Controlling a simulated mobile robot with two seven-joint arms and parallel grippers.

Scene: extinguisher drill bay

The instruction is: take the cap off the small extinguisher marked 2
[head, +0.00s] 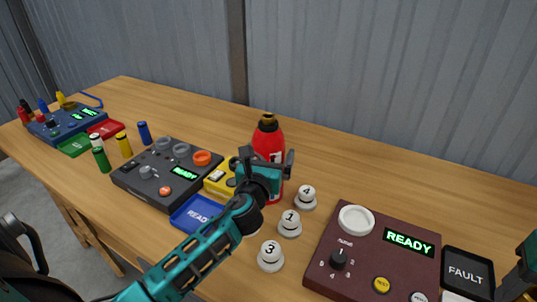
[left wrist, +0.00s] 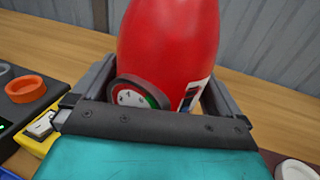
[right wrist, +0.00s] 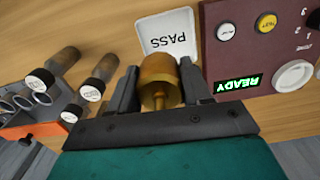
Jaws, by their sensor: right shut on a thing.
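A red extinguisher (head: 266,142) with a brass-coloured top (head: 268,119) stands upright on the table; its body and round gauge (left wrist: 132,96) show in the left wrist view. No number on it is readable. My left gripper (head: 266,158) has one finger on each side of its body; whether they press on it I cannot tell. White round pieces marked 4 (head: 306,198), 1 (head: 289,224) and 3 (head: 270,256) stand in front; another white piece is partly hidden by my left gripper. My right gripper (right wrist: 160,90) is shut on a brass cup-shaped piece (right wrist: 158,78), away from the extinguisher.
A maroon panel (head: 320,270) reading READY and a FAULT plate (head: 468,271) lie right. A grey panel (head: 140,183), yellow box (head: 218,181) and blue tray (head: 196,214) lie left. A PASS plate (right wrist: 168,35) and capped cylinders (right wrist: 98,76) show in the right wrist view.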

